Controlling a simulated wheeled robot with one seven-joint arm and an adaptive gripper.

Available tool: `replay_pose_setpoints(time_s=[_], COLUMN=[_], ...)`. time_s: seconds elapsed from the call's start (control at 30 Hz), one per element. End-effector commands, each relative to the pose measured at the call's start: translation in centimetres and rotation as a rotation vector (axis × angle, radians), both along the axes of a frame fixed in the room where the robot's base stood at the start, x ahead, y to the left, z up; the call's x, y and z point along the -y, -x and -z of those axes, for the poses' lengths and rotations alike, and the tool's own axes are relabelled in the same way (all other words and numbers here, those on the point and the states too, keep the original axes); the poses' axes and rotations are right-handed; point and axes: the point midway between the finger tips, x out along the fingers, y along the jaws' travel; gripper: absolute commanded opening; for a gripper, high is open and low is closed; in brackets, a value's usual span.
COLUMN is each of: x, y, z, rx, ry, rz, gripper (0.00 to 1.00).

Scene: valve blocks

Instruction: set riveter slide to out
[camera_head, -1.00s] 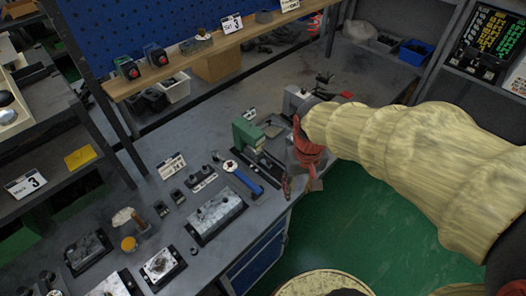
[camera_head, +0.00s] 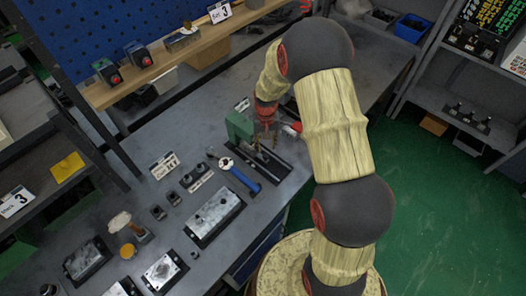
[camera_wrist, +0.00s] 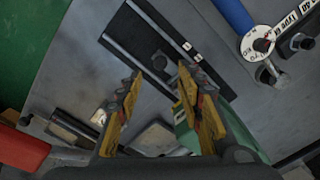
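The green riveter (camera_head: 238,126) stands on the grey bench, with a dark slide rail (camera_head: 270,166) running from its foot towards the bench's front edge. In the wrist view the black rail (camera_wrist: 150,22) crosses the upper middle, with a dark round knob (camera_wrist: 159,62) and two small white marks beside it. The green body (camera_wrist: 188,136) is partly hidden behind my right finger. My gripper (camera_wrist: 158,74) is open and empty, its yellow-padded fingers pointing down on either side of the knob in the picture. I cannot tell whether they touch it. In the head view my gripper (camera_head: 265,127) is over the riveter.
A blue-handled lever (camera_head: 241,177) with a white dial (camera_wrist: 258,40) stands close beside the rail. Metal blocks (camera_head: 214,215) and small switches (camera_head: 194,179) lie further left. A red part (camera_wrist: 22,150) is at the wrist view's lower left. A shelf edge (camera_head: 185,60) runs behind.

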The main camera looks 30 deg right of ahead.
Motion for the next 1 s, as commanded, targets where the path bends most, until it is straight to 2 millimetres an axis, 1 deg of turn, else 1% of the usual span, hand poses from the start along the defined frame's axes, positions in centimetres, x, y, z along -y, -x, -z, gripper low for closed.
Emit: replay_pose_setpoints(time_s=[0.3,0.4,0.5,0.63,0.87,1.0], x=[0.0,0.0,0.0,0.0,0.0,0.0], y=[0.1,0.1,0.1,0.0,0.0,0.0], z=[4.8,6.0,6.8,7.2,7.2,7.2], rx=[-0.003,-0.003,-0.003,-0.001,-0.001,-0.001], ry=[0.000,0.000,0.000,0.000,0.000,0.000], rz=[-0.001,-0.001,-0.001,-0.001,-0.001,-0.001], gripper=[0.37,0.37,0.37,0.37,0.37,0.29])
